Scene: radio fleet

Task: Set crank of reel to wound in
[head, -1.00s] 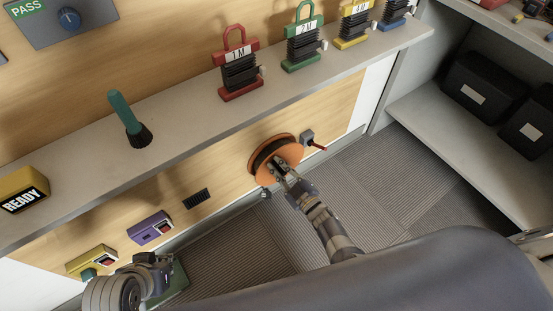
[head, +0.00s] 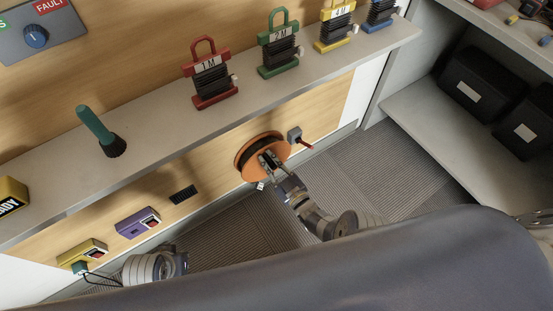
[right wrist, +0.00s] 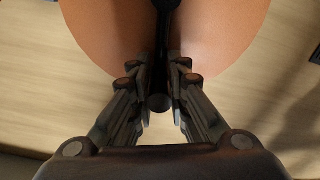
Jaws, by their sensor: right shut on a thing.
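The orange reel (head: 243,160) with a dark winding is mounted on the wooden wall panel below the shelf. My right gripper (head: 268,161) is at the front of the reel, shut on its crank. In the right wrist view the crank's dark arm (right wrist: 165,40) runs up from a round knob (right wrist: 158,103) between my fingers (right wrist: 158,100) towards the hub, in front of the orange disc (right wrist: 215,35). The crank is mostly hidden by my gripper in the head view. My left gripper (head: 181,262) is low at the left, away from the reel; its fingers are not clear.
A grey block with a red lever (head: 300,142) sits close to the reel's right. A purple box (head: 137,222) and a yellow box (head: 82,253) are on the panel at left. The shelf (head: 160,125) above carries coloured padlock-shaped pieces and a green-handled thing (head: 100,130).

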